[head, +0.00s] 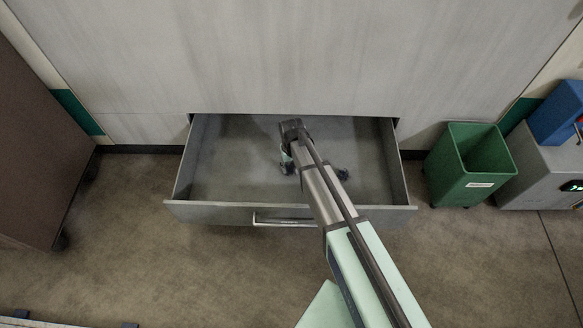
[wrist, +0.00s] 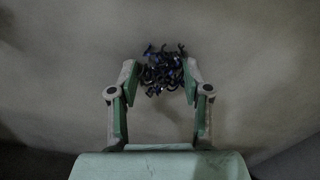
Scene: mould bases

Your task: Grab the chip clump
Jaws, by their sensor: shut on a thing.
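The chip clump (wrist: 162,71) is a dark, bluish tangle of curled chips. It shows in the wrist view between the tips of my gripper (wrist: 161,80), whose two fingers are shut on it from left and right. In the head view, my gripper (head: 287,165) is inside the open drawer (head: 228,160), reaching down toward its floor. My arm hides part of the drawer there, and I cannot make out the clump between the fingers in that view. Whether the clump still touches the drawer floor is not clear.
The drawer's front panel with its handle (head: 283,221) stands out from the grey cabinet (head: 300,55). A small dark object (head: 343,173) lies in the drawer right of my arm. A green bin (head: 468,165) stands to the right, and a brown cabinet (head: 35,140) to the left.

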